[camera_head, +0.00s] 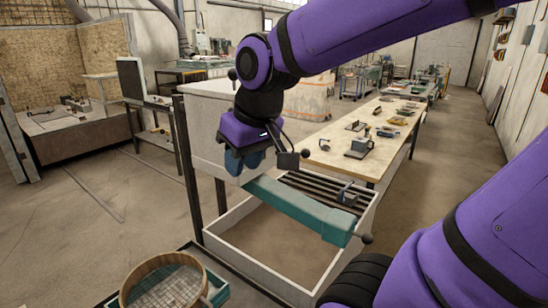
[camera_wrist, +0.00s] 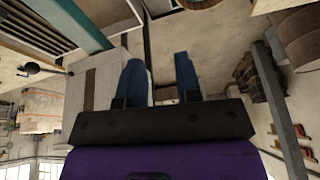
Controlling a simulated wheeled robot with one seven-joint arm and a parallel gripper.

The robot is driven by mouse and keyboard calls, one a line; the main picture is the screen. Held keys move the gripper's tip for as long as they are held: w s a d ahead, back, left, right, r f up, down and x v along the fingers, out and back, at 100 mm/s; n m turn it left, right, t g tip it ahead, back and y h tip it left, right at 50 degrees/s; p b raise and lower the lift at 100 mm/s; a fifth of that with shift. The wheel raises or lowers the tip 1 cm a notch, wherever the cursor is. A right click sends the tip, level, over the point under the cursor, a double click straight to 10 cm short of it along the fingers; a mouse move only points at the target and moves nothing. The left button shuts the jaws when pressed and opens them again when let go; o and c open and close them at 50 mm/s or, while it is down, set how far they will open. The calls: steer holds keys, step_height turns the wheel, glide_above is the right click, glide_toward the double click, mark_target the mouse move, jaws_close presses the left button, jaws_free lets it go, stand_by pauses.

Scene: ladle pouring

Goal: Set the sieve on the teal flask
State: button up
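The sieve (camera_head: 172,290) is a round wooden hoop with a wire mesh, at the bottom left of the head view and partly cut off. A teal box edge (camera_head: 219,292), which may be the teal flask, shows just right of the sieve; whether the sieve rests on it I cannot tell. My gripper (camera_head: 240,168) points down, well above and apart from the sieve. In the wrist view its two blue fingers (camera_wrist: 160,75) stand apart with nothing between them. A brown round edge (camera_wrist: 198,3) at the top there may be the sieve.
A teal beam (camera_head: 300,208) lies across a white open-topped bin (camera_head: 225,243) close to my gripper. A dark post (camera_head: 187,155) stands left of the gripper. A long wooden bench (camera_head: 345,150) with tools runs behind. Open floor (camera_head: 90,235) lies to the left.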

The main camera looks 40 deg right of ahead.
steer(key=s+d+r+t, duration=0.1)
steer(key=s+r, duration=0.1)
steer(key=s, duration=0.5)
steer(key=shift+r+m+h, duration=0.2)
steer(key=shift+m+h, duration=0.1)
